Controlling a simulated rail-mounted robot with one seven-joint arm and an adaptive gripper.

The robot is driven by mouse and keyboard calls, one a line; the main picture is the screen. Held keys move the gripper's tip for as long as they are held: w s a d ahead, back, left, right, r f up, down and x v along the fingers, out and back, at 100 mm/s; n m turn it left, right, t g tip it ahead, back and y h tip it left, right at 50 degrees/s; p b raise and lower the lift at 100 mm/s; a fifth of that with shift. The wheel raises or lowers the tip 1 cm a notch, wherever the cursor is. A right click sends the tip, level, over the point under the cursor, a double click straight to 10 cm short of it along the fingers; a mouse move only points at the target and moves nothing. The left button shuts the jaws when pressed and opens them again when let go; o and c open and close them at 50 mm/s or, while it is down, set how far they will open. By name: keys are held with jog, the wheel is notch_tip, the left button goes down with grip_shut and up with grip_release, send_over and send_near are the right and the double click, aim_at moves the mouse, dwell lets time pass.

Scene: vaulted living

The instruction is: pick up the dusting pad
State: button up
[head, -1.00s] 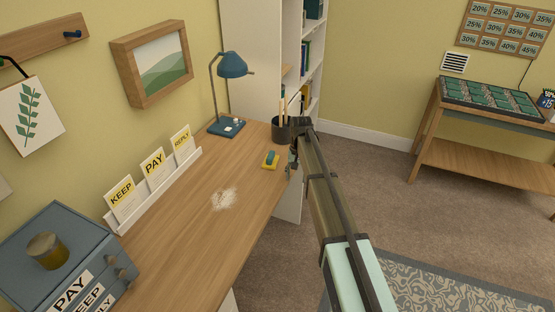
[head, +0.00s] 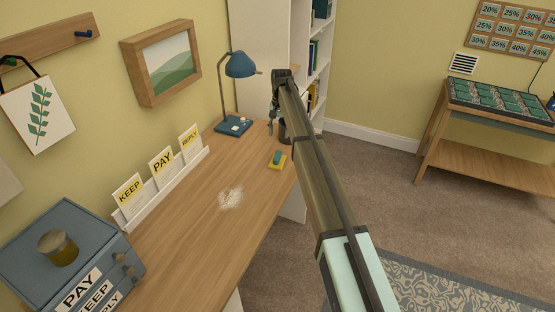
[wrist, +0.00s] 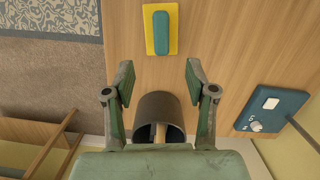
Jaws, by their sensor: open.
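The dusting pad (head: 277,160) is a yellow pad with a teal grip on top. It lies on the desk (head: 190,230) near its right edge. In the wrist view the pad (wrist: 150,34) is at the top, beyond my fingertips and apart from them. My gripper (wrist: 158,80) is open and empty, its two green fingers spread above the dark pen cup. In the head view my gripper (head: 272,118) hangs at the far end of the desk, past the pad, and is partly hidden by my arm.
A dark pen cup (wrist: 158,108) stands below my gripper, between the fingers in the picture. The blue lamp (head: 234,126) stands left of it. A pale dust patch (head: 230,197), a card rack (head: 165,190) and a blue drawer box (head: 85,240) are nearer.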

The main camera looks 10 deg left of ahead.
aim_at(277, 155)
jog(key=f, duration=0.4)
jog(key=s+f+p, duration=0.1)
jog(key=f, duration=0.1)
jog(key=shift+a+f, duration=0.1)
jog(key=shift+f, duration=0.15)
jog(key=shift+s+a+f+p, duration=0.15)
jog(key=shift+f+p, duration=0.4)
jog(key=shift+f, duration=0.75)
jog(key=shift+s+f+p, duration=0.25)
jog(key=shift+f+p, duration=0.3)
jog(key=shift+f, duration=0.75)
grip_shut()
